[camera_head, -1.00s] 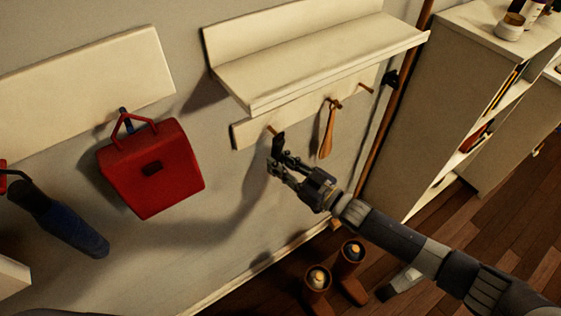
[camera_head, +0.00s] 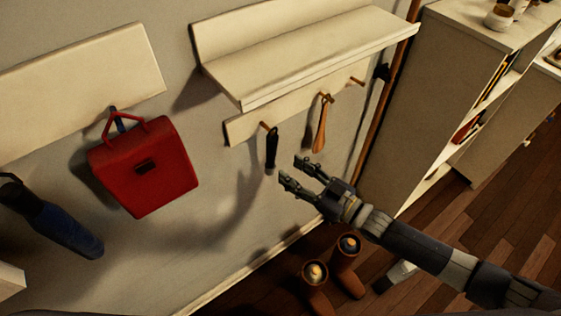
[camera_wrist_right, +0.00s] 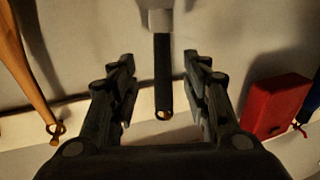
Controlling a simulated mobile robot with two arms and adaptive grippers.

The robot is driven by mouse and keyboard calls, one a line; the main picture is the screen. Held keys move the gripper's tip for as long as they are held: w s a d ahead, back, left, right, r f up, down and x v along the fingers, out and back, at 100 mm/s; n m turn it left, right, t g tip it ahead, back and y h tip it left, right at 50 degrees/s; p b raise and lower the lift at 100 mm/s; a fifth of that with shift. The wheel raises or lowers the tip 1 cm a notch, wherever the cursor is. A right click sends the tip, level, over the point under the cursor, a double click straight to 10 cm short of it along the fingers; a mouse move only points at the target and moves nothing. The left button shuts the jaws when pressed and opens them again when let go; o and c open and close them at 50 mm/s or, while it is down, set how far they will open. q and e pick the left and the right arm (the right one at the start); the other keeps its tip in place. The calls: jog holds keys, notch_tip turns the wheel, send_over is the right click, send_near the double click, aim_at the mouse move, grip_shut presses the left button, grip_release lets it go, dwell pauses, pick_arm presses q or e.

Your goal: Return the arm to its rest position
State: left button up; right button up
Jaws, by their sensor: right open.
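My right gripper (camera_head: 290,171) is open and empty, apart from the wall, just below and to the right of a dark-handled item (camera_head: 271,148) hanging from a peg on the wall rack. In the right wrist view the black handle (camera_wrist_right: 162,75) of that item shows between the two open fingers (camera_wrist_right: 160,88), not gripped. Its other end is light grey and runs out of the frame. My right arm comes in from the lower right of the head view. My left gripper is not in view.
A wooden shoehorn-like item (camera_head: 321,125) hangs on the adjacent peg under the cream shelf (camera_head: 310,55). A red bag (camera_head: 145,170) and a blue umbrella-like item (camera_head: 60,225) hang at left. Brown boots (camera_head: 345,268) stand on the floor below. A cabinet (camera_head: 450,90) stands at right.

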jog(key=v, duration=0.5)
jog(key=d+f+m+h, duration=0.2)
jog(key=d+f+h, duration=0.25)
jog(key=f, duration=0.65)
jog(key=d+f+m+h, duration=0.2)
jog(key=d+f+h, duration=0.3)
jog(key=f, duration=0.7)
jog(key=s+d+f+m+g+h, duration=0.2)
jog(key=s+d+f, duration=0.2)
jog(key=s+f, duration=0.4)
jog(key=s+f+g+h, duration=0.1)
jog(key=s+f, duration=0.4)
jog(key=s, duration=0.6)
jog(key=s+d+f+m+g, duration=0.1)
jog(key=s+f+g, duration=0.3)
jog(key=s, duration=0.6)
jog(key=s+d+f+g+h, duration=0.1)
jog(key=s+f+g, duration=0.2)
jog(key=s+f, duration=0.4)
jog(key=s, duration=0.4)
jog(key=shift+s+f+m+h, duration=0.25)
jog(key=shift+s+m+h, duration=0.05)
jog(key=shift+m+h, duration=0.1)
